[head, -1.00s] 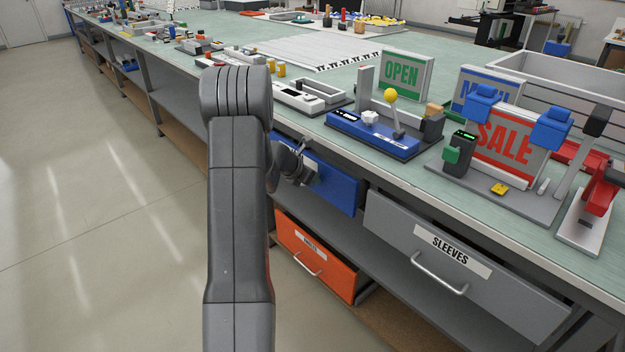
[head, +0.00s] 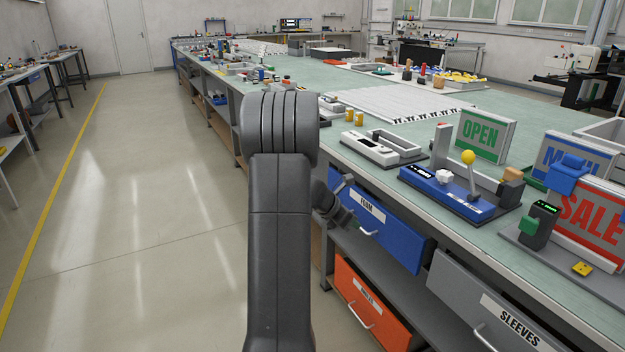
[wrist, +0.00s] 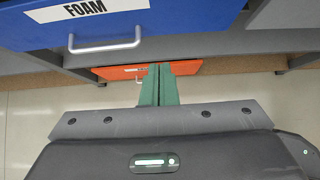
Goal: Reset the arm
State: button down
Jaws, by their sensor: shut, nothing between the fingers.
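My arm (head: 281,230) stands up in the middle of the head view, its grey links bent over at the top. My gripper shows in the wrist view (wrist: 159,82), with its green fingers together and nothing between them. It points toward the bench front, by the blue FOAM drawer (wrist: 180,22) and the orange drawer (wrist: 190,67).
The long bench (head: 450,115) runs along the right, with a blue device (head: 445,195), an OPEN sign (head: 484,135) and a SALE sign (head: 590,215) on it. The orange drawer and a grey SLEEVES drawer (head: 480,290) stick out below. The floor (head: 140,220) at left is clear.

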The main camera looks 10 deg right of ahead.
jog(key=shift+f, duration=0.1)
jog(key=b, duration=0.2)
send_near(386, 235)
notch_tip(386, 235, down, 4)
jog(key=d, duration=0.1)
jog(key=w+d, duration=0.1)
jog(key=d, duration=0.1)
jog(key=shift+p, duration=0.35)
jog(key=shift+w+d, duration=0.15)
jog(key=shift+d, duration=0.1)
